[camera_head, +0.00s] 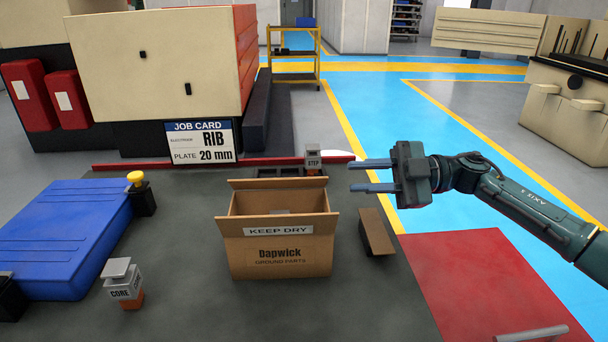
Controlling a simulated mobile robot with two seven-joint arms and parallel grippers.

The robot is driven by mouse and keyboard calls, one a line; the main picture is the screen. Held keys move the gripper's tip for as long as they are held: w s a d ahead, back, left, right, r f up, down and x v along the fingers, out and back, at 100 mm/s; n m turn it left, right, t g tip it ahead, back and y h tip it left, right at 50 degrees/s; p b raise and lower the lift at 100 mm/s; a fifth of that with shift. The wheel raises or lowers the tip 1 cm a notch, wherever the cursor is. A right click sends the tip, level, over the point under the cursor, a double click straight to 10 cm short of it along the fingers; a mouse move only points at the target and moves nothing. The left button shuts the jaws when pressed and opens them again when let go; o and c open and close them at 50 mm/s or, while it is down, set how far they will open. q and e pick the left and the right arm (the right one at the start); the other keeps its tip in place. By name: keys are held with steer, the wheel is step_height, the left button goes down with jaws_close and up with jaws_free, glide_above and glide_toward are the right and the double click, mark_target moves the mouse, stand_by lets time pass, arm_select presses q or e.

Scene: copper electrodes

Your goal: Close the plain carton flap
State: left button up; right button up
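An open brown carton (285,268) marked "Dapwick Ground Parts" stands on the dark grey table (200,310). Its near flap (315,222), labelled "KEEP DRY", is folded outward. Its plain flap (278,183) is at the far edge, raised and open. A small grey thing shows inside the carton, mostly hidden by the near side. My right gripper (372,176) is to the right of the plain flap, apart from the carton. My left gripper is not in view.
A brown block (375,230) lies right of the carton. The "STEP" electrode (313,158) stands behind it, the "CORE" electrode (123,281) front left. A blue case (65,235), a yellow button (135,178), a job card (200,142) and a red mat (480,285) are around.

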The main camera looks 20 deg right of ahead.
mark_target(305, 178)
steer(key=x, duration=1)
steer(key=shift+a+p, duration=0.25)
steer(key=shift+p, duration=0.05)
jaws_close()
